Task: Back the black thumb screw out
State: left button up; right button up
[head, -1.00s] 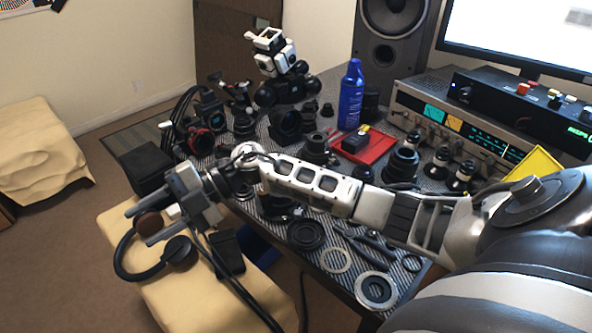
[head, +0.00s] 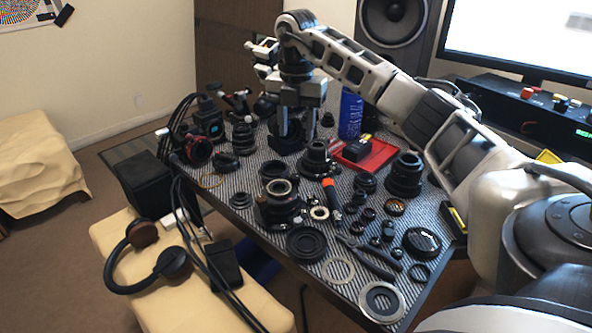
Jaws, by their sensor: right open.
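My right gripper (head: 297,132) points down over the back part of the work table, its two fingers apart with a gap between them. A dark camera part (head: 281,143) lies just below and behind the fingers, partly hidden by them. I cannot tell whether the fingers touch it. The black thumb screw cannot be made out among the many small black parts. A lens body with a metal ring (head: 279,188) stands nearer the front, well clear of the gripper. My left gripper is not in view.
The striped table mat (head: 240,190) is crowded with rings and lens parts. A red tray (head: 372,157), an orange-handled screwdriver (head: 330,193) and a blue can (head: 350,115) are right of the gripper. A cushioned seat (head: 130,240) with headphones (head: 143,232) stands at front left.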

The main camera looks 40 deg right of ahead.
aim_at(296, 175)
notch_tip(296, 175, down, 11)
jog(key=shift+f, duration=0.2)
grip_shut()
